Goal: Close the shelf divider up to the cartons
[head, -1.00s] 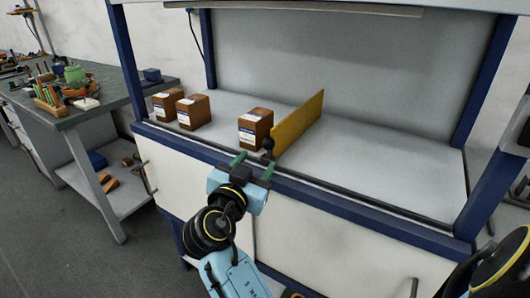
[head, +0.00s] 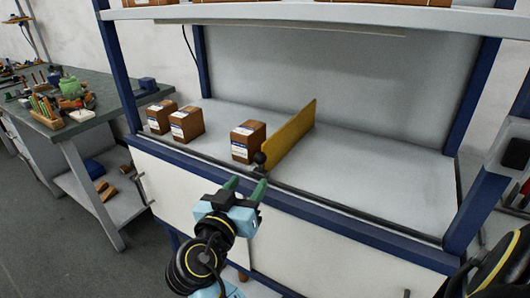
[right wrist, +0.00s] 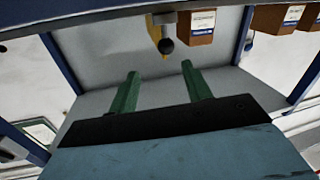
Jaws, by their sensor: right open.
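The yellow shelf divider (head: 290,136) stands upright on the shelf board, with a black round knob (head: 260,158) at its front end. A brown carton (head: 248,141) stands just left of it; in this view I cannot tell whether they touch. Two more cartons, one (head: 187,124) and another (head: 160,117), stand farther left, past a gap. My right gripper (head: 247,185) is open and empty in front of the shelf edge, its green fingers pointing toward the knob but apart from it. The right wrist view shows the knob (right wrist: 167,46) beyond the fingertips. My left gripper is not visible.
A dark rail (head: 350,212) runs along the shelf's front edge. The shelf board (head: 385,170) right of the divider is bare. Blue posts (head: 476,130) flank the shelf, and an upper shelf (head: 300,15) holds cartons. A cluttered workbench (head: 100,118) stands at left.

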